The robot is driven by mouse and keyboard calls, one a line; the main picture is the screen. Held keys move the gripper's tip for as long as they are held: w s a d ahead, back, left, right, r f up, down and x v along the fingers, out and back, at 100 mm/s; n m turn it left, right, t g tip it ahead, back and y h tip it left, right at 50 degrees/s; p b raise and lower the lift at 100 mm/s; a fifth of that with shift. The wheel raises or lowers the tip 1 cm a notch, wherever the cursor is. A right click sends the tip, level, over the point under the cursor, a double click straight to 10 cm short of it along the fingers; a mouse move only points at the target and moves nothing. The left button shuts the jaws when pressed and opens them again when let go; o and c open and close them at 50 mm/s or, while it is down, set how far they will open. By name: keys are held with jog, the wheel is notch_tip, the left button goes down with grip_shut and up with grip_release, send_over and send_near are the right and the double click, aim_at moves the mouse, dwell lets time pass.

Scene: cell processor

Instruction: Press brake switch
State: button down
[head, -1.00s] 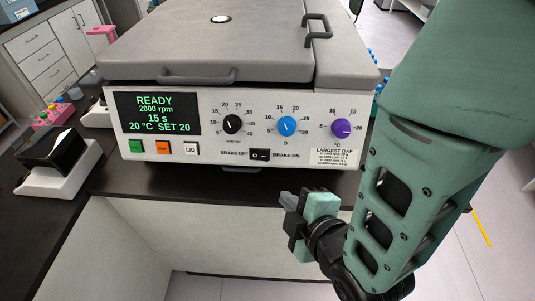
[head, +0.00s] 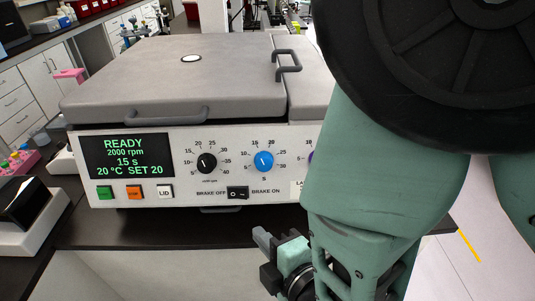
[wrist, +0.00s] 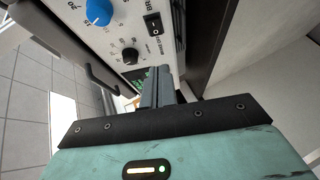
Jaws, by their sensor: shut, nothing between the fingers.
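The brake switch (head: 238,192) is a small black rocker low on the machine's white front panel, between the labels BRAKE OFF and BRAKE ON. It also shows in the wrist view (wrist: 153,24), near the top. My gripper (head: 262,238) is shut and empty. In the head view it is below and slightly right of the switch, in front of the bench edge. In the wrist view its closed fingers (wrist: 158,82) point toward the panel, apart from the switch in the picture. I cannot tell whether the fingertips touch anything.
The panel has a display (head: 126,156) reading READY, green (head: 104,193), orange (head: 134,192) and white LID (head: 165,191) buttons, and black (head: 207,163) and blue (head: 263,161) dials. My arm hides the panel's right end. A dark bench edge (head: 150,238) runs below the machine.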

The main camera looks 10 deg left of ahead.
jog(key=shift+w+a+f+b, duration=0.55)
jog(key=shift+w+b, duration=0.1)
jog(key=shift+b, duration=2.15)
send_near(239, 196)
jog(key=x, duration=0.5)
jog(key=shift+s+a, duration=0.15)
jog(key=shift+a, duration=0.15)
jog(key=shift+w+f, duration=0.1)
jog(key=shift+w, duration=0.35)
